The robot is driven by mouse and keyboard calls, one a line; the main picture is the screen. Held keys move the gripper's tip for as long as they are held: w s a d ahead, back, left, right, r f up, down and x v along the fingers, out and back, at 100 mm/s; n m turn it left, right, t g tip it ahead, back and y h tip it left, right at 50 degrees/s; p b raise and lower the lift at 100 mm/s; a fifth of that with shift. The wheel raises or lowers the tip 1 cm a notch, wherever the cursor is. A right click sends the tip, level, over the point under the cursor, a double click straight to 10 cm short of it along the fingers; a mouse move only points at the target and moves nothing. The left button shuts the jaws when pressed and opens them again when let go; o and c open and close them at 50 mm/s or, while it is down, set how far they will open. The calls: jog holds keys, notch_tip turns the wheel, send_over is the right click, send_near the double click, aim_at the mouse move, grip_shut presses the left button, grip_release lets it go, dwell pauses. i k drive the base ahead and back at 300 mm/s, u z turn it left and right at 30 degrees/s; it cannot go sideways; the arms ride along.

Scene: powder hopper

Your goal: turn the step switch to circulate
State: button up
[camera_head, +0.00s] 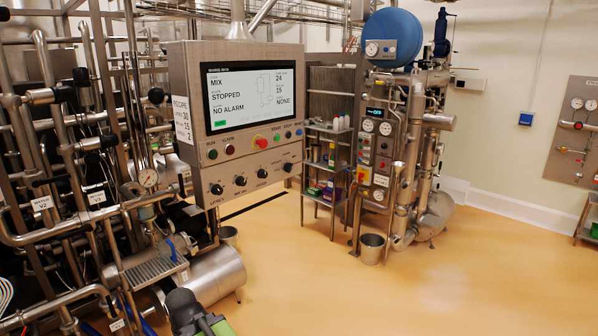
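A steel control cabinet (183,80) stands left of centre. Its screen (253,95) reads MIX, STOPPED and NO ALARM, with a small diagram and figures at right. Along the sloping lower panel sits a row of black rotary knobs: a leftmost knob (217,189), a second knob (240,181), a third knob (262,173) and a rightmost knob (287,167). Their labels and pointer positions are too small to read, so I cannot tell which is the step switch. No gripper fingers show in this view.
A steel cylinder (215,277) lies below the cabinet. Open yellow floor (430,285) spreads at right.

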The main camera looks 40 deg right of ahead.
aim_at(288, 167)
jog(key=z, duration=0.3)
jog(key=i, duration=1.05)
jog(key=u, duration=0.1)
